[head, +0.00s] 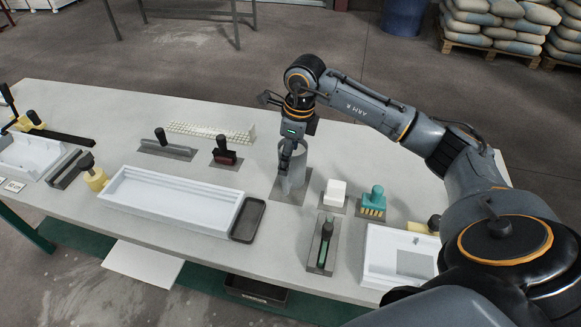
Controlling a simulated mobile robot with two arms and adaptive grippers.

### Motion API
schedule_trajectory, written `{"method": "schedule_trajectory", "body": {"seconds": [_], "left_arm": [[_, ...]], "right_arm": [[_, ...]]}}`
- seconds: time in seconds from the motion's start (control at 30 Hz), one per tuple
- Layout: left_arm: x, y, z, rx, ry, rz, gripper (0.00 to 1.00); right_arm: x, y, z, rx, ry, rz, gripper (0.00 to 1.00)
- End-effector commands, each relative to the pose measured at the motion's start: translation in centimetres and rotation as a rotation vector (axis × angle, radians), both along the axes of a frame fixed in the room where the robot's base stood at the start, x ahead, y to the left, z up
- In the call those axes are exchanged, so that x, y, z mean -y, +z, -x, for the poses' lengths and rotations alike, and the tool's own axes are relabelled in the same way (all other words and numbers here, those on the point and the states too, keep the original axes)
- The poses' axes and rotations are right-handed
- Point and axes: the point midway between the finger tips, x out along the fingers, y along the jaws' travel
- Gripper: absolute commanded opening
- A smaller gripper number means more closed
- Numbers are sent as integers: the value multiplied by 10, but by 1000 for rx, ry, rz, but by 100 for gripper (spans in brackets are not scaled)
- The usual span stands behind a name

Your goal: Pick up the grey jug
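The grey jug (297,182) stands upright on a dark grey square mat (283,196) near the middle of the table. My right gripper (286,163) points straight down at the jug from above. Its fingers overlap the jug's left side and rim in the head view. I cannot tell whether they are closed on the jug wall or only beside it. The jug's handle is not clearly visible. My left gripper is not in view.
A white block (336,190) and a teal brush (373,200) stand right of the jug. A green-handled tool (325,245) lies in front. A long white tray (170,193) and a small dark tray (248,220) are to the left. A dark red-based tool (223,153) stands behind them.

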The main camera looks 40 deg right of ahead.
Motion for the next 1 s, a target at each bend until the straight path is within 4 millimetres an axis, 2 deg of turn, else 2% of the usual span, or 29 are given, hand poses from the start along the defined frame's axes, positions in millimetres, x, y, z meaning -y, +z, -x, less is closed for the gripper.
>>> {"method": "schedule_trajectory", "body": {"seconds": [0.1, 0.17, 0.33, 0.6, 0.9, 0.97, 1.0], "left_arm": [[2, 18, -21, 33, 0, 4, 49], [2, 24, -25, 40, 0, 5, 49], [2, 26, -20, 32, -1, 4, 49], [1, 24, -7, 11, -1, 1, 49], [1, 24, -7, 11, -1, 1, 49], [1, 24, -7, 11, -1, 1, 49], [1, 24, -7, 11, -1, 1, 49]], "right_arm": [[0, -14, 0, -9, -2, -1, 78], [0, -24, -1, -7, 0, -1, 78], [-2, -44, -4, -4, -2, -1, 78], [-2, -47, -5, -1, -1, 1, 76], [-2, -47, -5, -1, -1, 1, 15], [-2, -47, -5, -1, -1, 1, 2], [-2, -47, -5, -1, -1, 1, 0]]}}
